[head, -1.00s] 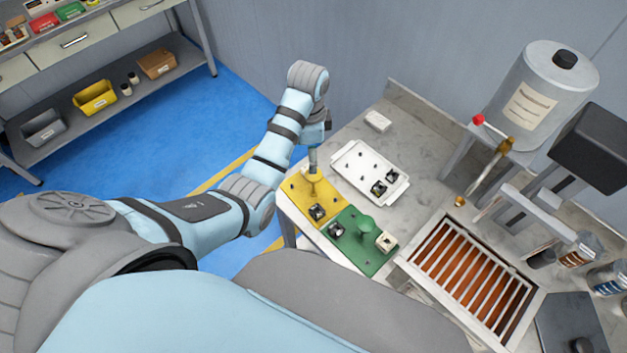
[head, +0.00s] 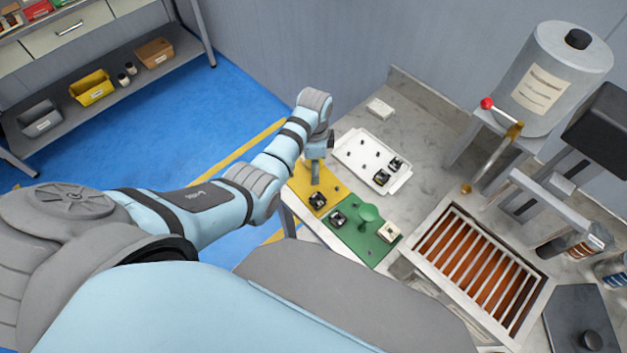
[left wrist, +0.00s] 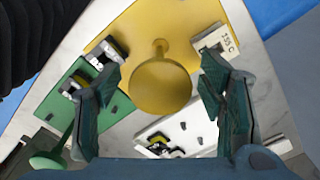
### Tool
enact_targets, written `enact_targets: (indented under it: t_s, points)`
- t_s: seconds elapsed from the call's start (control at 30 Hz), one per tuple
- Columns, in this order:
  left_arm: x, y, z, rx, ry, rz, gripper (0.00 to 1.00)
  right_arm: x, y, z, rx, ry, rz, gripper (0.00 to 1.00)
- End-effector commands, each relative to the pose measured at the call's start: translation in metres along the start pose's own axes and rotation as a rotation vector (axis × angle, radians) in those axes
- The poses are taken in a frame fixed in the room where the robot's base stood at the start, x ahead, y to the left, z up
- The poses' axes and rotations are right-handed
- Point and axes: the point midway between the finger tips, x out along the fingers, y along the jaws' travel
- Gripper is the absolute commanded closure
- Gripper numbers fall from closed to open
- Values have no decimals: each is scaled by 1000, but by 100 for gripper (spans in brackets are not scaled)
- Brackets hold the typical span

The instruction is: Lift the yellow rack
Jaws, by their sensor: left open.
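The yellow rack (head: 328,190) is a flat plate at the left edge of the bench, with a small black part on its near corner. In the left wrist view its plate (left wrist: 195,22) has a round yellow knob (left wrist: 160,88) rising toward the camera, and a block labelled "155 C" (left wrist: 214,42). My left gripper (head: 315,180) is over the rack and hides the knob in the head view. In the left wrist view the fingers (left wrist: 163,100) are open, one either side of the knob in the picture; I see no clear contact. My right gripper is not in view.
A green rack (head: 350,240) with a green knob lies right beside the yellow one. A white tray (head: 355,150) with small parts is behind. A slatted orange heater box (head: 480,265) and a grey tank (head: 560,75) stand to the right.

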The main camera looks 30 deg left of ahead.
Motion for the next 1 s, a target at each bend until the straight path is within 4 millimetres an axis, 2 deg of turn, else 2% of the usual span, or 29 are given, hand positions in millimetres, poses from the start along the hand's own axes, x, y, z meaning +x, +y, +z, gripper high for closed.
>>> enact_targets:
  t_s: [0.07, 0.47, 0.83, 1.0]
  points:
    - [-1, 0, 0, 0, 0, 0, 36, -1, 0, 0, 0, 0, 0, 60]
    - [-2, 0, 0, 0, 0, 0, 100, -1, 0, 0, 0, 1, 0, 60]
    - [-3, 0, 0, 0, 1, -1, 100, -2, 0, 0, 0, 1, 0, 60]
    - [-10, 0, 0, 0, 0, -1, 100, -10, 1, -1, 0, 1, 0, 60]
